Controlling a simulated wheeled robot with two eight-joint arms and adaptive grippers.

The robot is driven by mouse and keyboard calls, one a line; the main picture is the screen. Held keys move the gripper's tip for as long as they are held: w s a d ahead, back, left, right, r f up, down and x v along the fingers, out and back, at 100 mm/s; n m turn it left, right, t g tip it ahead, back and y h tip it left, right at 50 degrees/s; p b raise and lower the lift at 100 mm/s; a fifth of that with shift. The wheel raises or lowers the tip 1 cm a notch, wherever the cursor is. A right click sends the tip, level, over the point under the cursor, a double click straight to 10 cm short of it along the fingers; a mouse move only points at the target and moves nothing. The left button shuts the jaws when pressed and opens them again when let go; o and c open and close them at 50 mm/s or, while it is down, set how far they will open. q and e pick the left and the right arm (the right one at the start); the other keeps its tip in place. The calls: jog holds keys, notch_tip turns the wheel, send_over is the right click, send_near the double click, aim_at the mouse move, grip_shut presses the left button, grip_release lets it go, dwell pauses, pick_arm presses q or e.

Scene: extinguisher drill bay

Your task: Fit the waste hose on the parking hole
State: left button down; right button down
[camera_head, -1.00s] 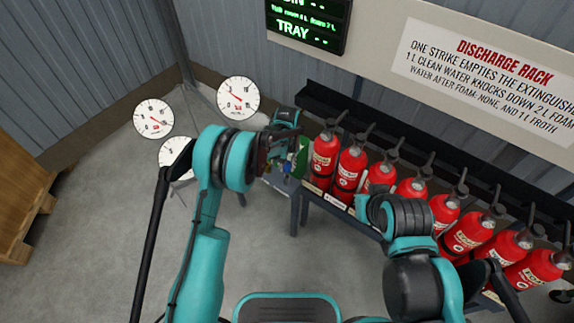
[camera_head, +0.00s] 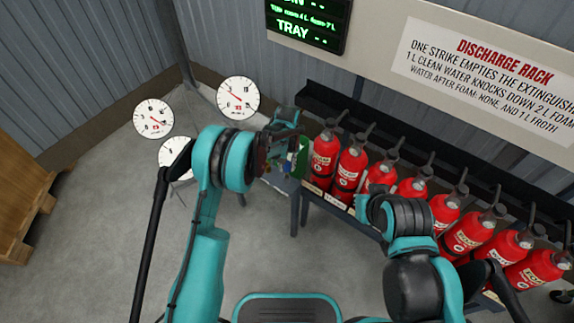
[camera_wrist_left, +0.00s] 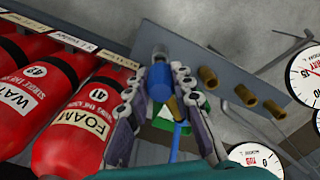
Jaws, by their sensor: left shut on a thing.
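In the left wrist view my left gripper (camera_wrist_left: 160,92) is shut on a blue fitting (camera_wrist_left: 159,82), which looks like the waste hose end. Its grey tip touches or overlaps the grey plate (camera_wrist_left: 222,62); I cannot tell whether it sits in a hole. Several brass stubs (camera_wrist_left: 245,95) stand in a row on the plate, to the right of the fitting. A brass piece (camera_wrist_left: 174,107) shows between the fingers. The parking hole cannot be made out.
Several red extinguishers (camera_head: 350,168) stand in a row on the rack to the right, close to my left gripper. Dial gauges (camera_head: 238,97) stand to its left. A wooden crate (camera_head: 25,190) is at the far left. The floor between is clear.

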aim_at(287, 171)
pick_arm(q)
jog(key=shift+f, duration=0.15)
jog(key=shift+f+b, duration=0.95)
jog(key=shift+f, duration=0.1)
dwell(0.6)
jog(key=shift+f+b, duration=0.35)
jog(key=shift+f, duration=0.4)
dwell(0.4)
jog(key=c, duration=1.2)
grip_release()
jog(key=shift+r, duration=0.1)
